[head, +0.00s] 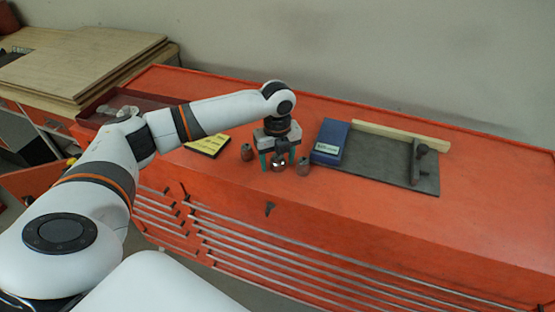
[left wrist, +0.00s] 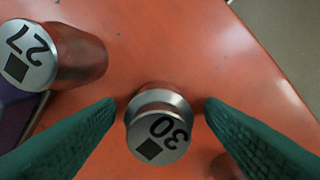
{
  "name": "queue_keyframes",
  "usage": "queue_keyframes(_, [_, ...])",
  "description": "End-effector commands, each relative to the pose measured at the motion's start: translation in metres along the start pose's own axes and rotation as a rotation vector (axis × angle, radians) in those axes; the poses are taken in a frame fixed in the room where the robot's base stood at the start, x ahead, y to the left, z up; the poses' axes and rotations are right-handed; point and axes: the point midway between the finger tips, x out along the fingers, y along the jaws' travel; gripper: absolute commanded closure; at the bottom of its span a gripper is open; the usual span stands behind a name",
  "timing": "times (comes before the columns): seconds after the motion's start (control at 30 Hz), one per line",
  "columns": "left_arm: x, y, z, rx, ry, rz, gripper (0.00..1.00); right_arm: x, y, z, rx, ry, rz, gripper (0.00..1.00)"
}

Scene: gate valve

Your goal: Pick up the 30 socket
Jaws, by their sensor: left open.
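The 30 socket (left wrist: 158,128) is a silver metal socket with "30" on its top face. It stands upright on the orange cabinet top between the two green fingers of my left gripper (left wrist: 160,105), with a gap at each side. In the head view my left gripper (head: 278,164) points down over the 30 socket (head: 278,166). The gripper is open and holds nothing. My right gripper is in neither view.
A socket marked 27 (left wrist: 28,55) stands close by; in the head view it appears as the right socket (head: 303,168). Another socket (head: 247,152) stands left. A blue box (head: 330,140) and dark plate (head: 385,165) lie right. The orange top (head: 470,210) is clear at far right.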

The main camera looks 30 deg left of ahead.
Motion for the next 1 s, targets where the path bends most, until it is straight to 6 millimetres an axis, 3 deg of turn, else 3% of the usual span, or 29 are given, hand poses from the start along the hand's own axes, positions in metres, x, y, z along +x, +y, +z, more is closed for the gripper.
queue_keyframes(0.17, [0.0,0.0,0.0,0.0,0.0,0.0,0.36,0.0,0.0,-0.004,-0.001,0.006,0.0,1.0])
queue_keyframes(0.5, [-0.001,0.0,0.0,0.0,0.0,0.001,0.9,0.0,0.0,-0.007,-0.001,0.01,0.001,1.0])
queue_keyframes(0.77, [-0.004,0.001,0.0,0.0,0.001,0.002,0.9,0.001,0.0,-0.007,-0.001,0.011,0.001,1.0])
queue_keyframes(1.0, [-0.042,0.001,-0.001,0.001,0.003,0.006,0.9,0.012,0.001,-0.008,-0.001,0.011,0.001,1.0])
